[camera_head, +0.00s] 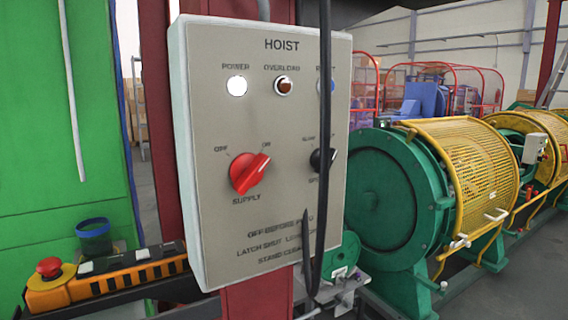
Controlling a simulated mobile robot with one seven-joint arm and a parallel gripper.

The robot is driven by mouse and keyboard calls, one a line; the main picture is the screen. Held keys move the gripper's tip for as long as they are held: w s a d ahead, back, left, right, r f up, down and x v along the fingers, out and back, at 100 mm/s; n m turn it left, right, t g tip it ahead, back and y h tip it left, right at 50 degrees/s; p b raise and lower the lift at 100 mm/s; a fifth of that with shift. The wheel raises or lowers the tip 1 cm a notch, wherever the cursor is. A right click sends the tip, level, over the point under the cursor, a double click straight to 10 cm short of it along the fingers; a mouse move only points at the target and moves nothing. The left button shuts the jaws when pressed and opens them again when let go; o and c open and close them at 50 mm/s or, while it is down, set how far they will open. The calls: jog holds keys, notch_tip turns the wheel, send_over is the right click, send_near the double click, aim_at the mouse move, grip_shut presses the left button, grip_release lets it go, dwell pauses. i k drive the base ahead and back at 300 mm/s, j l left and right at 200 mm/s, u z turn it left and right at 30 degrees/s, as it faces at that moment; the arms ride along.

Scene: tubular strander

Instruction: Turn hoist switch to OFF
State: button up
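The hoist panel (215,120) is a grey-beige box labelled HOIST, mounted upright on a red post in the middle of the view. Its red SUPPLY knob (248,173) sits left of centre, between the OFF mark at its upper left and the ON mark at its upper right. The knob's raised grip slants to the upper right, toward ON. The white POWER lamp (236,86) looks lit. A black knob (322,160) at the right is partly hidden by a hanging black cable. My gripper is not in view.
The black cable (325,80) hangs down the panel's right side. A dark strip with a pointed top lies over the lower lettering. An orange control box (110,280) with a red button is at lower left. Green-and-yellow machinery (400,195) stands behind on the right.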

aim_at(247, 169)
jog(key=k+l+u, duration=0.2)
jog(key=k, duration=0.25)
jog(key=k+l+u, duration=0.2)
jog(key=k+l, duration=0.15)
jog(key=k, duration=0.1)
